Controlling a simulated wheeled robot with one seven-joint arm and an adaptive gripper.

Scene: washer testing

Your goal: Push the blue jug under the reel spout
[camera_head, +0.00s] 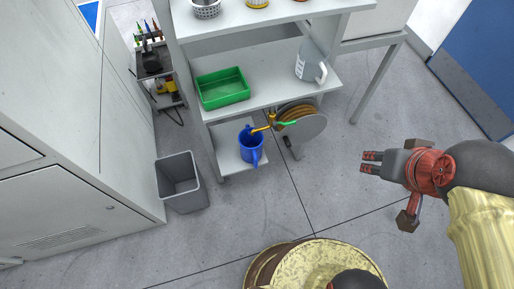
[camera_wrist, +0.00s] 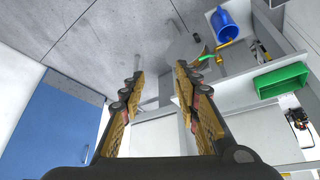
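The blue jug (camera_head: 248,148) stands upright on the low shelf of the grey rack, its handle toward the front. In the wrist view the jug (camera_wrist: 231,27) is at the upper right. The reel (camera_head: 306,128) hangs at the rack's right side. Its yellow spout (camera_head: 262,128) points left, and its tip overlaps the jug's rim in the head view; I cannot tell whether it is exactly above the opening. My gripper (camera_head: 367,162) is right of the jug and reel, apart from both. In the wrist view my gripper (camera_wrist: 160,72) has its fingers apart with nothing between them.
A green tray (camera_head: 223,101) and a grey-white jug (camera_head: 310,65) sit on the shelf above. A grey bin (camera_head: 182,195) stands on the floor left of the low shelf. A table leg (camera_head: 377,85) is at the upper right. Floor between my gripper and the rack is clear.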

